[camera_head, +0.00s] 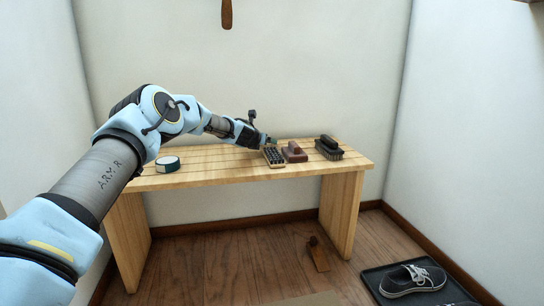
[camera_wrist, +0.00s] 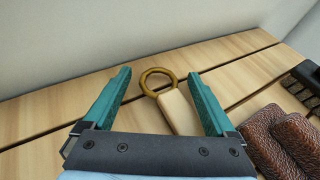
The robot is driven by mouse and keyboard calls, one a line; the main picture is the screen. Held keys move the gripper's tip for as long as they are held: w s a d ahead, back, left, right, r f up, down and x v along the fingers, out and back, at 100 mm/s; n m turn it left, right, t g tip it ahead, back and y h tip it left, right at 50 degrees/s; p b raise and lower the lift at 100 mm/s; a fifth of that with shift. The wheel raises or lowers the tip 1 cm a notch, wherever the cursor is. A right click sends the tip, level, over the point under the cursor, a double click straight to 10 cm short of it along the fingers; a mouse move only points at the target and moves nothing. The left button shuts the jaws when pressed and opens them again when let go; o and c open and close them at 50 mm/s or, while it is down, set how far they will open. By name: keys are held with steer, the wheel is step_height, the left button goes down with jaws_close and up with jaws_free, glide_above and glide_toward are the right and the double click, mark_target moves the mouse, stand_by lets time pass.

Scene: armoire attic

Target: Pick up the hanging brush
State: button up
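A brush with a brass-coloured ring at the end of a pale wooden handle (camera_wrist: 178,110) lies on the wooden bench. The ring (camera_wrist: 147,87) lies between my gripper's fingertips in the wrist view. My gripper (camera_wrist: 160,78) is open, with one teal finger on each side of the handle. I cannot tell whether either finger touches it. In the head view the brush (camera_head: 273,158) shows dark bristles facing up, and my gripper (camera_head: 270,141) is just behind it, low over the bench. The rest of the brush is hidden below my gripper in the wrist view.
A round tin (camera_head: 167,164) stands on the bench (camera_head: 225,171) at left. A wall rises behind. A shoe (camera_head: 412,279) sits on a floor tray.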

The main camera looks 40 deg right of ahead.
steer(key=c, duration=1.3)
steer(key=shift+s, duration=0.1)
steer(key=shift+c, duration=0.2)
